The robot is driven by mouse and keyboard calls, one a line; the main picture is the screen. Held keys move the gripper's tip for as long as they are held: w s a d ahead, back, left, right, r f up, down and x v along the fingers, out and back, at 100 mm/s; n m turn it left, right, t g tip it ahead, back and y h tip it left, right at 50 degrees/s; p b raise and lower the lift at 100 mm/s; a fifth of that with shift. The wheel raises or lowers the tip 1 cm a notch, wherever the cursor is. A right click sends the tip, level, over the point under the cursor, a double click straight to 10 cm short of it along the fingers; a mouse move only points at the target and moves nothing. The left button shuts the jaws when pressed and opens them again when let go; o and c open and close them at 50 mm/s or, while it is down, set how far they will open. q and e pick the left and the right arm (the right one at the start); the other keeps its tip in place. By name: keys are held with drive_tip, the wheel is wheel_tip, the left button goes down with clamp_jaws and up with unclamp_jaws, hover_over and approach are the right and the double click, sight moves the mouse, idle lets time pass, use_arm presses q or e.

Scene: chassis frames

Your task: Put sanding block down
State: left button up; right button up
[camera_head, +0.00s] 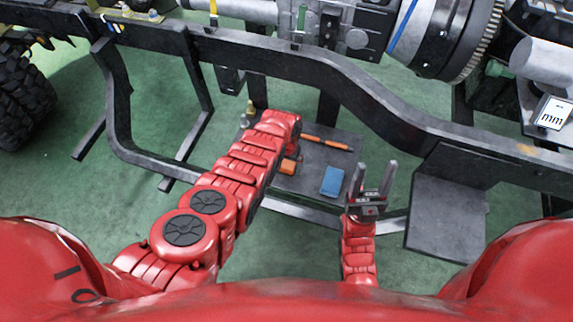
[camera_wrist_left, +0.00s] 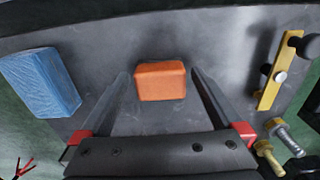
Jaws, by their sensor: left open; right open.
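The orange block (camera_wrist_left: 160,80), which looks like the sanding block, lies flat on the dark grey shelf (camera_wrist_left: 105,45). It also shows partly in the head view (camera_head: 288,168) beside my left wrist. My left gripper (camera_wrist_left: 160,72) is open over the shelf, with one finger on each side of the block and visible gaps between. Its fingers are hidden behind my arm in the head view. A blue block (camera_wrist_left: 42,82) lies to the left, and at the shelf's front right in the head view (camera_head: 333,181). My right gripper (camera_head: 373,168) is open, empty and pointing up, right of the shelf.
An orange-handled tool (camera_head: 327,142) lies at the back of the shelf. A brass-coloured bar with knobs (camera_wrist_left: 269,90) and metal bolts (camera_wrist_left: 284,136) lie at the right in the wrist view. The black chassis rail (camera_head: 330,75) crosses behind, with a bracket plate (camera_head: 445,215) at right.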

sight(287, 166)
use_arm(q)
wheel_tip(287, 166, up, 7)
drive_tip(key=p, duration=0.5)
drive_tip(key=shift+f, duration=0.15)
drive_tip(key=shift+r, duration=2.45)
drive_tip(key=shift+w+f, duration=0.1)
